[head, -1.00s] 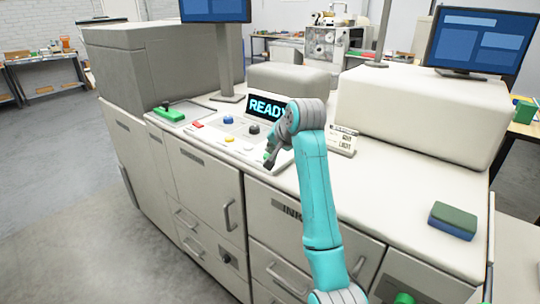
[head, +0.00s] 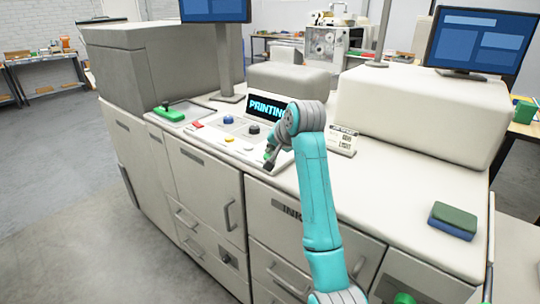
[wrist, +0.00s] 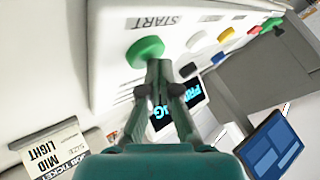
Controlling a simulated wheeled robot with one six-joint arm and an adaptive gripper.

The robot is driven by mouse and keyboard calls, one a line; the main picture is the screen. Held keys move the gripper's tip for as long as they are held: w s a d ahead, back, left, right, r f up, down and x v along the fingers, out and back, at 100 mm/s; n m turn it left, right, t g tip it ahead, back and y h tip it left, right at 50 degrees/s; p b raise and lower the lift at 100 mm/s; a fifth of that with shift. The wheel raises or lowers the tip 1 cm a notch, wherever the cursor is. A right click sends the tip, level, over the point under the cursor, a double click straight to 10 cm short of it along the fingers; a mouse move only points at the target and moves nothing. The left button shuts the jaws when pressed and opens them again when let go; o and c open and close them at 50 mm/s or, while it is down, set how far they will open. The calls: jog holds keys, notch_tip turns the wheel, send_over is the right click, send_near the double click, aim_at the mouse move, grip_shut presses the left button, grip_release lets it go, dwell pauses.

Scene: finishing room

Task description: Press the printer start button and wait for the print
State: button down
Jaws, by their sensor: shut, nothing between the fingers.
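The printer (head: 320,185) is a long off-white machine with a sloped control panel on top. Its small display (head: 266,108) reads "PRINTING" in cyan, partly hidden by my arm. In the wrist view the green start button (wrist: 145,50) sits on the panel beside the word START. My gripper (wrist: 158,68) is shut and empty, with its fingertips right at the button's edge; I cannot tell whether they touch it. In the head view my gripper (head: 269,160) is over the right end of the panel, and the button is mostly hidden behind it.
Red, yellow, white, blue and black buttons line the panel, such as the blue one (head: 228,120). A job ticket card (head: 342,140) stands right of my arm. A green-and-blue pad (head: 453,220) lies on the right top. Monitors (head: 470,40) stand behind. Floor at left is clear.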

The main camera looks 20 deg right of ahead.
aim_at(271, 156)
jog(key=shift+r, duration=0.65)
jog(key=shift+r, duration=0.1)
jog(key=shift+r, duration=2.4)
